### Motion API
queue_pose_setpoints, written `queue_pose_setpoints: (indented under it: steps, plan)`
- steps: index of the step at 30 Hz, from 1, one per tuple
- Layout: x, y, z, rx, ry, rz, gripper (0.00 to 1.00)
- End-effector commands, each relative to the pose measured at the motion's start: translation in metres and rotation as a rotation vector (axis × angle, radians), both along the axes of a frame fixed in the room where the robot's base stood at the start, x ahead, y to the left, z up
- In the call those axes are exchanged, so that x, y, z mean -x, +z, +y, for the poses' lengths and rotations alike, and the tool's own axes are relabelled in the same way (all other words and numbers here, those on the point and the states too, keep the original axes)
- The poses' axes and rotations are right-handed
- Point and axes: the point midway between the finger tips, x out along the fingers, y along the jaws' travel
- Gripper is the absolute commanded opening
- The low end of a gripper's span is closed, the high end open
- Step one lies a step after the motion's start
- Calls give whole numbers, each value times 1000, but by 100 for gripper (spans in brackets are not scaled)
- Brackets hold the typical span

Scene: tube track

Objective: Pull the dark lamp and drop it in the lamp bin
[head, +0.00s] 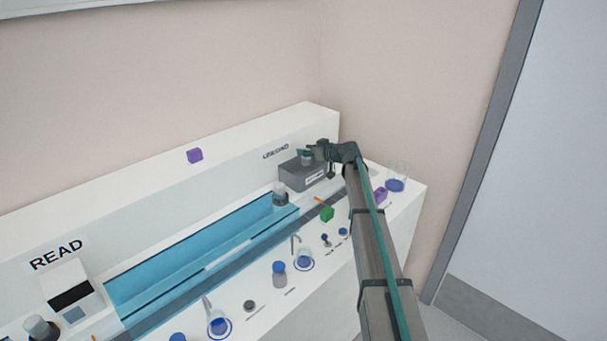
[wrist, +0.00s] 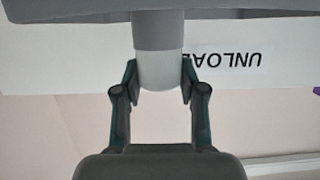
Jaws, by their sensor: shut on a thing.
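My gripper (head: 307,152) is at the far right end of the white bench, over a dark grey box (head: 318,181). In the wrist view my gripper (wrist: 160,78) is shut on a short cylinder (wrist: 159,65), grey at one end and white at the other. The grey end is toward the dark grey box (wrist: 90,15); I cannot tell whether it touches it. The cylinder may be the lamp, but I see no readable lamp label. I cannot pick out a lamp bin for certain.
A blue channel (head: 165,270) runs along the bench, with a capped bottle (head: 280,195) at its far end. Several flasks and bottles line the front ledge.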

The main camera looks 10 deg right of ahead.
Motion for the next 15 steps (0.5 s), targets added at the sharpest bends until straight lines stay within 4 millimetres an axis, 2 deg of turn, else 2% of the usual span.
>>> queue_pose_setpoints:
  steps: [6, 14, 15]
  plan:
    - [0, -14, 0, 0, -1, 0, 6]
    - [0, -15, 0, 0, -1, 0, 6]
    - [0, -15, 0, 0, -1, 0, 46]
